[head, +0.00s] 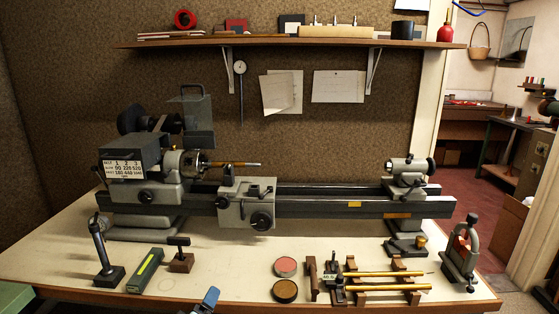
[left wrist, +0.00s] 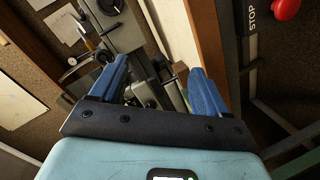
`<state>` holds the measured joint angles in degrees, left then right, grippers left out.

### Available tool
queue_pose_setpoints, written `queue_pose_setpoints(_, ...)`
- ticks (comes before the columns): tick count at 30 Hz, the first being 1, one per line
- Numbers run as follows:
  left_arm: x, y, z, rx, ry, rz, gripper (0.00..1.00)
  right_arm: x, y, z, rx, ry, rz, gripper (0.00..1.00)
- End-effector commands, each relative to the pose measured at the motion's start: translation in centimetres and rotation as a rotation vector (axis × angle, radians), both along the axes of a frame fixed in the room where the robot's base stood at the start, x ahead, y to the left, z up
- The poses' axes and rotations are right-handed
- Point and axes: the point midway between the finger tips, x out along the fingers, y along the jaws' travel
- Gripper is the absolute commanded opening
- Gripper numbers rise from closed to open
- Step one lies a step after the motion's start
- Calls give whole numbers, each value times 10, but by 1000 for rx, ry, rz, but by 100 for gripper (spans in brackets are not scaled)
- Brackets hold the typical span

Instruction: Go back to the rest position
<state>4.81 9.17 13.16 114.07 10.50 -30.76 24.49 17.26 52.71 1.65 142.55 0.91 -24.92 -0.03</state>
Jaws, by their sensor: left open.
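My left gripper (head: 209,297) shows only as a blue fingertip at the bottom edge of the head view, in front of the bench's front edge. In the left wrist view the left gripper (left wrist: 155,85) has its two blue fingers spread wide, with nothing held between them. Grey machine parts show beyond the fingers there. My right gripper is in neither view.
A grey lathe (head: 350,204) stands along the bench (head: 225,262). In front are a black-handled upright tool (head: 101,252), a green box (head: 146,270), two round tins (head: 286,290), a rack with brass rods (head: 385,274) and a grey clamp frame (head: 461,254). A shelf (head: 220,43) hangs above.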

Motion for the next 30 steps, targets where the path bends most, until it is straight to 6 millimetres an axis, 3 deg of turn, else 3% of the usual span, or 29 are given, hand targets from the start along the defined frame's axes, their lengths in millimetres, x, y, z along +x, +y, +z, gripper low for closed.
queue_pose_setpoints(1,-5,-2,-37,21,69,-16,76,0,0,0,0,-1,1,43)
queue_pose_setpoints(5,-28,-6,-127,86,245,-70,76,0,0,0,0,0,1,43)
queue_pose_setpoints(8,-58,-9,-198,132,392,-125,76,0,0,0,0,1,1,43)
queue_pose_setpoints(12,-118,-17,-288,181,599,-222,76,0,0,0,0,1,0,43)
queue_pose_setpoints(14,-150,-21,-322,197,687,-271,76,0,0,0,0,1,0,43)
queue_pose_setpoints(18,-235,-32,-387,213,892,-400,76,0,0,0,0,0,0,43)
queue_pose_setpoints(21,-304,-42,-420,208,1035,-507,76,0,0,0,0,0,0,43)
queue_pose_setpoints(25,-400,-57,-443,176,1215,-665,76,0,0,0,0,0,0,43)
queue_pose_setpoints(26,-407,-59,-434,175,1225,-683,76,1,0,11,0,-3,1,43)
queue_pose_setpoints(27,-400,-57,-410,182,1214,-676,76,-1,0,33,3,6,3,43)
queue_pose_setpoints(30,-399,-57,-376,177,1224,-681,76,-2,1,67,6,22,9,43)
